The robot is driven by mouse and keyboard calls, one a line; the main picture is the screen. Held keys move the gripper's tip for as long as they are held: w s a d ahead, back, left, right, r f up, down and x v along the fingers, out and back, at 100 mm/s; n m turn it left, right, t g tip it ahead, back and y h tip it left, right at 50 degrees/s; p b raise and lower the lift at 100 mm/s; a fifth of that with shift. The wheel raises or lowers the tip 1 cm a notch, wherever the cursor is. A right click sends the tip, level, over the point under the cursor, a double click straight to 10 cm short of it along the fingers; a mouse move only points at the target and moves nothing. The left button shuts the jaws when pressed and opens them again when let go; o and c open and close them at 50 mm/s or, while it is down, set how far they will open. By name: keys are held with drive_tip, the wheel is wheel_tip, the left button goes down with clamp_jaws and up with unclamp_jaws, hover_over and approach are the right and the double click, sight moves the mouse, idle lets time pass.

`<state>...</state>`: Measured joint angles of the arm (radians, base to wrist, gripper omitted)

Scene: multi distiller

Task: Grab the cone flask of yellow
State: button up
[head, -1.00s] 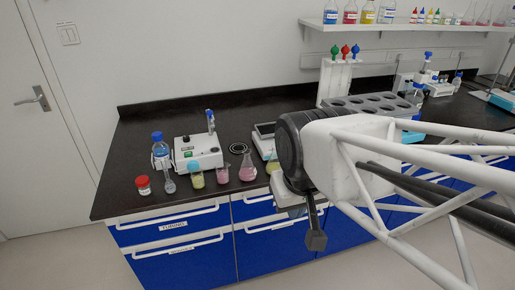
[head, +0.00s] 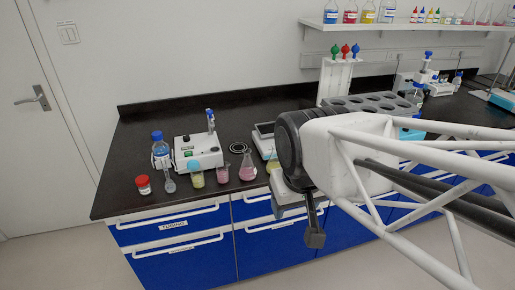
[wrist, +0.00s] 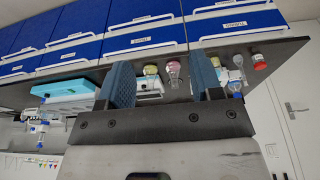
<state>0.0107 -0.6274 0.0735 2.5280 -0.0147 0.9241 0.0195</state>
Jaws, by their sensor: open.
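A cone flask of yellow liquid (head: 272,167) stands near the front of the dark bench in the head view, partly hidden by my arm. In the upside-down wrist view a yellow flask (wrist: 151,70) shows between my fingers, closer to the left one. A cone flask of pink liquid (head: 247,169) stands beside it; it also shows in the wrist view (wrist: 174,74). My gripper (wrist: 163,66) is open, with nothing held between its blue-grey fingers. In the head view my gripper hangs in front of the bench's front edge, mostly hidden by my wrist.
A pink beaker (head: 222,174), a yellow vessel (head: 196,176), a small clear flask (head: 170,184), a red-capped jar (head: 143,185) and a blue-capped bottle (head: 159,147) stand to the left. A white device (head: 197,152) is behind them. A rack (head: 375,103) stands behind my arm.

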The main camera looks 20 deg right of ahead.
drive_tip(key=w+d+f+t+h, duration=0.1)
drive_tip(key=w+d+f+t, duration=0.2)
drive_tip(key=w, duration=0.8)
drive_tip(key=w+d+f+t, duration=0.2)
drive_tip(key=w+d+f, duration=0.15)
drive_tip(key=w, duration=0.65)
drive_tip(key=t, duration=0.3)
approach(277, 148)
drive_tip(key=w+f+t, duration=0.2)
drive_tip(key=f, duration=0.1)
drive_tip(key=w+d+f+y, duration=0.1)
drive_tip(key=w, duration=0.1)
drive_tip(key=shift+f+t, duration=0.15)
drive_tip(key=shift+t, duration=0.25)
drive_tip(key=shift+w, duration=0.15)
drive_tip(key=shift+x, duration=1.2)
drive_tip(key=shift+f, duration=0.1)
drive_tip(key=shift+x, duration=2.55)
drive_tip(key=shift+a+f, duration=0.1)
drive_tip(key=shift+f, duration=0.05)
clamp_jaws()
